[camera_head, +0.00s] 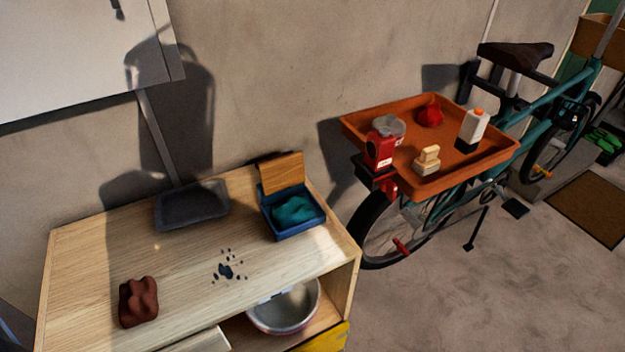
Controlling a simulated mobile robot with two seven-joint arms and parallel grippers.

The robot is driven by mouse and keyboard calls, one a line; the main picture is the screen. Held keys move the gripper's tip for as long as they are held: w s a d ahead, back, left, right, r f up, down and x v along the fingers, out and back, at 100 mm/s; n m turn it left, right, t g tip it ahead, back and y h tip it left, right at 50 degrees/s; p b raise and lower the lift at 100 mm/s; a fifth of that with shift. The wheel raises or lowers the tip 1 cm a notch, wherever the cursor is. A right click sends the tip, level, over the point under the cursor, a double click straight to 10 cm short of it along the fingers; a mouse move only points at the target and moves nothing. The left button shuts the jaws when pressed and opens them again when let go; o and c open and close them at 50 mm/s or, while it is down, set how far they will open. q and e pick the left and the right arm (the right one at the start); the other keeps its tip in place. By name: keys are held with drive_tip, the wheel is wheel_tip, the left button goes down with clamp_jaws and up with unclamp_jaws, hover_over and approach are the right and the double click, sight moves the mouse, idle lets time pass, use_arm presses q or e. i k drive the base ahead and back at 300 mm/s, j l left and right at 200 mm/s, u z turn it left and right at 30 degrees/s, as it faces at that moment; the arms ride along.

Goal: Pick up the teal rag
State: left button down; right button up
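The teal rag (294,209) lies crumpled inside a small blue box (298,232) at the right end of the wooden bench top. The wooden lid (281,172) of the box stands up at its back, so the box is open. Neither of my grippers shows in the head view.
The wooden bench (90,255) also holds a dark tray (192,205), a brown-red lump of cloth (138,300) and dark spots (226,271). A metal bowl (284,308) sits on the shelf below. An orange tray (440,183) with several items rests on a bicycle (535,90) at right.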

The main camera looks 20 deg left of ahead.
sight(294, 210)
drive_tip(key=u, duration=1.1)
